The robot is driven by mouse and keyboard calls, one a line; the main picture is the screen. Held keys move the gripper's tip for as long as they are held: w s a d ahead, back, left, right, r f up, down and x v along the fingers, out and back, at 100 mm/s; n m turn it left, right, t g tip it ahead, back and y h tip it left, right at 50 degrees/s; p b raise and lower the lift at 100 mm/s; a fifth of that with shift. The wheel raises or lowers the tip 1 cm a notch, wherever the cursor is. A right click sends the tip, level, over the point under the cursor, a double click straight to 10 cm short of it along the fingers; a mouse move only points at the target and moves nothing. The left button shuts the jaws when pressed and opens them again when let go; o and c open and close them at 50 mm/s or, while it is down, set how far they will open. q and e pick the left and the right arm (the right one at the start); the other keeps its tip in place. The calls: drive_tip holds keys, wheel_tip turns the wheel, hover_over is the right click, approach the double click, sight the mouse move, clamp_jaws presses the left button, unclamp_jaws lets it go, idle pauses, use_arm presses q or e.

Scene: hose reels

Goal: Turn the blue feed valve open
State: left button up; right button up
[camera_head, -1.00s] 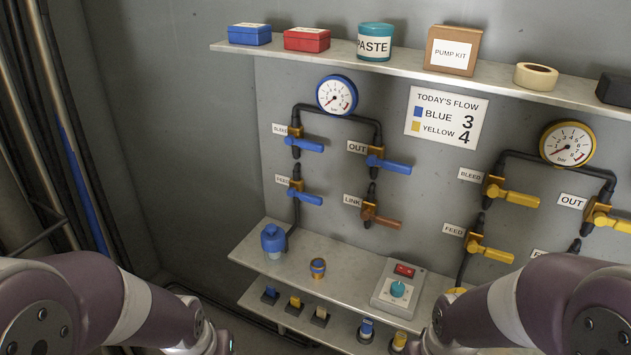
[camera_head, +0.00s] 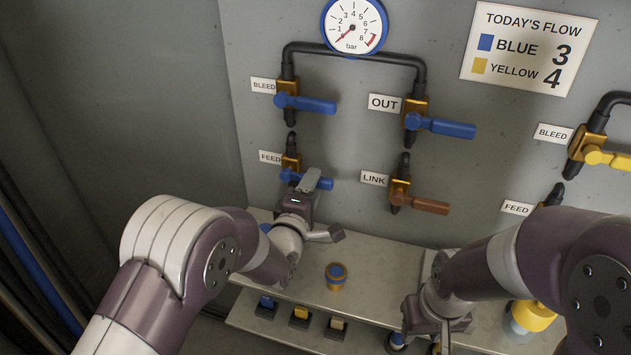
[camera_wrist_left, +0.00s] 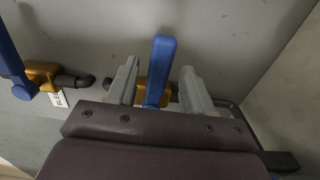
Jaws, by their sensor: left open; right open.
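The blue feed valve has a gold body (camera_head: 290,163) and a blue lever (camera_head: 327,184), beside the FEED label on the left of the panel. Its lever points right and slightly down. My left gripper (camera_head: 313,182) is open at this lever and hides part of it. In the left wrist view the lever (camera_wrist_left: 160,60) stands between the two open fingers (camera_wrist_left: 158,85), with gaps visible on both sides. My right gripper (camera_head: 440,318) is open, low over the bench at the right, away from the valve; its fingertips are hard to make out.
The blue BLEED lever (camera_head: 308,104) is just above, the blue OUT lever (camera_head: 445,127) and brown LINK lever (camera_head: 430,205) to the right. A blue-rimmed gauge (camera_head: 354,28) tops the pipe.

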use_arm(q)
drive_tip(key=shift+x, duration=1.25)
clamp_jaws()
drive_tip(key=shift+d, duration=0.1)
